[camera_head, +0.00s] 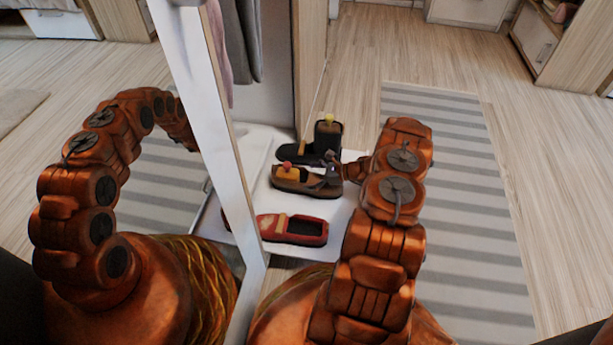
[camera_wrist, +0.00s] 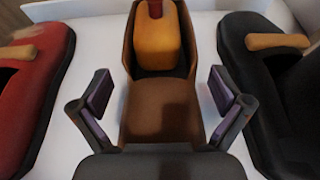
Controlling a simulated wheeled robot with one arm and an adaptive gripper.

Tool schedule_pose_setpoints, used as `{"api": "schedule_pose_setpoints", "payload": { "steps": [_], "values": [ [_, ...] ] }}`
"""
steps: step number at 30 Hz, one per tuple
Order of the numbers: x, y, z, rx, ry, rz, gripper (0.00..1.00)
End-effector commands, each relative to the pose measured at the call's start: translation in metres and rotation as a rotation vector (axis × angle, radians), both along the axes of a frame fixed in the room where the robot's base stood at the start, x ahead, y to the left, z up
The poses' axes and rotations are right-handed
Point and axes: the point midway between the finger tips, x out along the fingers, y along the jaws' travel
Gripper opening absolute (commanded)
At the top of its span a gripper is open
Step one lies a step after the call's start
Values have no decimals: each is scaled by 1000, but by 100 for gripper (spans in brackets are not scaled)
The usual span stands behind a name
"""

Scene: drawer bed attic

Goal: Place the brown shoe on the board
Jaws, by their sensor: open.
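The brown shoe (camera_head: 293,183) sits between a red shoe and a black shoe on a white board-like surface (camera_head: 338,212). My gripper (camera_head: 333,172) is at the shoe's right end in the head view. In the wrist view my gripper (camera_wrist: 161,90) is open, one finger on each side of the shoe with gaps showing. I cannot tell whether this white surface is the task's board.
The red shoe (camera_head: 293,229) is nearer me and the black shoe (camera_head: 296,152) farther; both flank the fingers closely. A white-framed mirror (camera_head: 252,230) stands close on the left, reflecting my arm. A striped rug (camera_head: 465,190) and open floor lie to the right.

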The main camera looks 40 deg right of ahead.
Motion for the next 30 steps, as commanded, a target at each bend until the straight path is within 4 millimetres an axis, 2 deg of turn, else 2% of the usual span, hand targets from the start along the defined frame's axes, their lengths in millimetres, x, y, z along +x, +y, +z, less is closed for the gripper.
{"api": "schedule_pose_setpoints", "payload": {
  "steps": [9,16,22,30],
  "values": [
    [-39,-35,26,0,-1,-2,100],
    [-63,-58,38,-2,-2,-1,100],
    [-73,-65,41,1,-1,0,100],
    [-74,-66,41,1,-1,0,100]
  ]
}}
